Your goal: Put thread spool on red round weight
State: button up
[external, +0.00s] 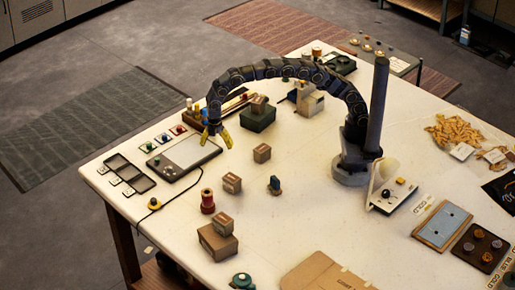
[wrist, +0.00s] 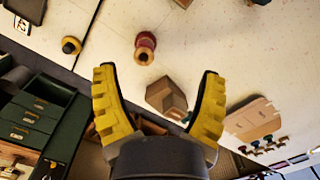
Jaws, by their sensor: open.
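A red spool-shaped object (external: 207,201), which looks like the thread spool, stands upright near the table's front left. It also shows in the wrist view as a red spool (wrist: 146,46) with a hole in its pale end. My gripper (external: 216,138) is open and empty, above the grey flat tablet and behind the spool, apart from it. Its yellow fingers spread wide in the wrist view (wrist: 158,76). A small red round piece (external: 178,129) sits on a pale card left of my gripper; I cannot tell whether it is the red round weight.
Small brown boxes (external: 262,153) stand around the middle, one stacked on a larger box (external: 217,242). A grey tablet (external: 184,155) and a black tray (external: 128,173) lie at left. A blue-green piece (external: 274,185) stands right of the spool.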

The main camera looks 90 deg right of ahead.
jog(key=s+d+r+m, duration=0.4)
jog(key=s+d+r, duration=0.1)
jog(key=s, duration=0.3)
jog(key=s+d+r+m, duration=0.4)
jog(key=s+d, duration=0.1)
jog(key=s, duration=0.3)
jog(key=s+d+m, duration=0.1)
jog(key=s+m, duration=0.3)
jog(key=s, duration=0.7)
jog(key=s+d+f+m+g, duration=0.1)
jog(key=s+m, duration=0.3)
jog(key=s, duration=0.7)
jog(key=shift+s+d+f+y, duration=0.2)
jog(key=shift+s+d+y, duration=0.1)
jog(key=shift+d, duration=0.4)
